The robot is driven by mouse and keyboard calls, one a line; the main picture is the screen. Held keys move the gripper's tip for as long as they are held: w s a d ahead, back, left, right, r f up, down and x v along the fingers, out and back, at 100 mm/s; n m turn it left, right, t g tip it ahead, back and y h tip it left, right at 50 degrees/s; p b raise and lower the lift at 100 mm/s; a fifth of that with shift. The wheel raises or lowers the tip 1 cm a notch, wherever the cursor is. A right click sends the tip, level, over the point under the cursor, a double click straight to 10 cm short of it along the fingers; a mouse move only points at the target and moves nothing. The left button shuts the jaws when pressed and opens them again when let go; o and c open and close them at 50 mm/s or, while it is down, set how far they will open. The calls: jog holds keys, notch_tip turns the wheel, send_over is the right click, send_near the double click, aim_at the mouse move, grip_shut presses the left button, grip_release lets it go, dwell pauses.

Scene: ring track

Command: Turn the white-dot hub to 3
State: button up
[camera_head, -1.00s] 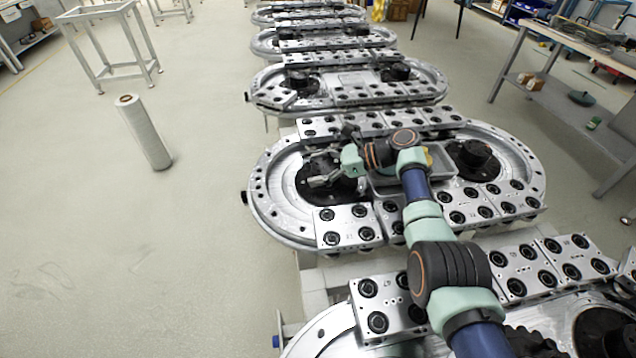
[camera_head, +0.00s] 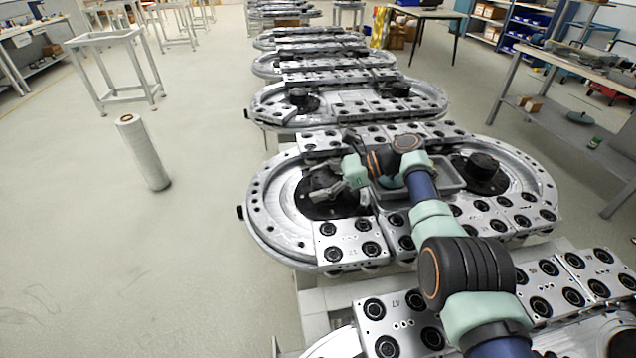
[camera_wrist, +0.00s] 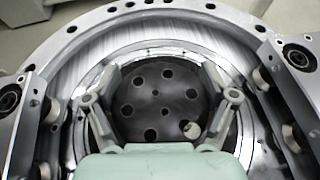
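The hub (camera_wrist: 155,103) is a dark round disc with several holes, set inside the curved end of the ring track. Its white dot (camera_wrist: 189,129) is at the lower right of the disc in the wrist view. In the head view the hub (camera_head: 322,207) is a black shape at the left end of the near track, partly covered by my gripper (camera_head: 325,184). My gripper (camera_wrist: 160,82) is over the hub, its fingers spread wide on its left and right sides. I cannot tell whether they touch the rim. No number 3 is readable.
The silver track (camera_head: 262,205) curves around the hub, and carriage plates (camera_head: 345,240) with black rollers stand along its straight side. A second black hub (camera_head: 482,170) is at the right end. A grey tray (camera_head: 447,172) lies between. More tracks line up behind.

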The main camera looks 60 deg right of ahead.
aim_at(318, 179)
jog(key=shift+o, duration=0.8)
jog(key=shift+r, duration=0.1)
notch_tip(318, 179, up, 10)
jog(key=shift+f, duration=0.1)
